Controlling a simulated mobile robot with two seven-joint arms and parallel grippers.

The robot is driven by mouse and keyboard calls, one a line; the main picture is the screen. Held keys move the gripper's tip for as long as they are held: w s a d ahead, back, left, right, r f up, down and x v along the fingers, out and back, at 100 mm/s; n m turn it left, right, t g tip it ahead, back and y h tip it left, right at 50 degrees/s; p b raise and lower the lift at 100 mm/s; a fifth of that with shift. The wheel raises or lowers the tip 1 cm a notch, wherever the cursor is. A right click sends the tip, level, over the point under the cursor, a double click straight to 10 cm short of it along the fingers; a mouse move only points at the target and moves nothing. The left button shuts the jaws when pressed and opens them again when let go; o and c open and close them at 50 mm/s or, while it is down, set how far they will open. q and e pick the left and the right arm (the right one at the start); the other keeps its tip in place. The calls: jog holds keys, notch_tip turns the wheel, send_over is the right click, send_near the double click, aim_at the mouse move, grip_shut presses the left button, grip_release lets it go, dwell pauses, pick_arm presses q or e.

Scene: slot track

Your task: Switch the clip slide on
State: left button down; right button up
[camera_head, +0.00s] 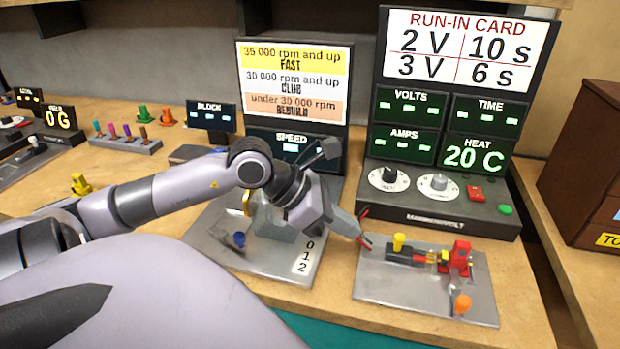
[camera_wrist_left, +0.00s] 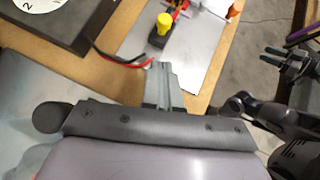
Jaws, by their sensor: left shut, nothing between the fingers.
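A metal plate (camera_head: 375,285) on the bench carries a dark block with a yellow knob (camera_head: 399,242), a red clip-like part (camera_head: 460,254) and an orange knob (camera_head: 462,304). I cannot tell for certain which part is the clip slide. The yellow knob (camera_wrist_left: 164,22) also shows in the left wrist view, just beyond the fingertips. My left gripper (camera_head: 362,240) is shut and empty, by the plate's left edge, short of the yellow knob and apart from it. In the left wrist view its fingers (camera_wrist_left: 166,82) lie together. A dark gripper-like part at the right there is unclear.
Red and black leads (camera_wrist_left: 120,56) run close beside my left fingers. The console (camera_head: 440,200) with dials and a run-in card stands behind the plate. Another plate (camera_head: 270,262) with a blue knob lies left, under my arm. A brown drawer cabinet (camera_head: 590,160) stands right.

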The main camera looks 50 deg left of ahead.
pick_arm(q)
jog(key=v, duration=0.7)
dwell(0.3)
dwell(0.4)
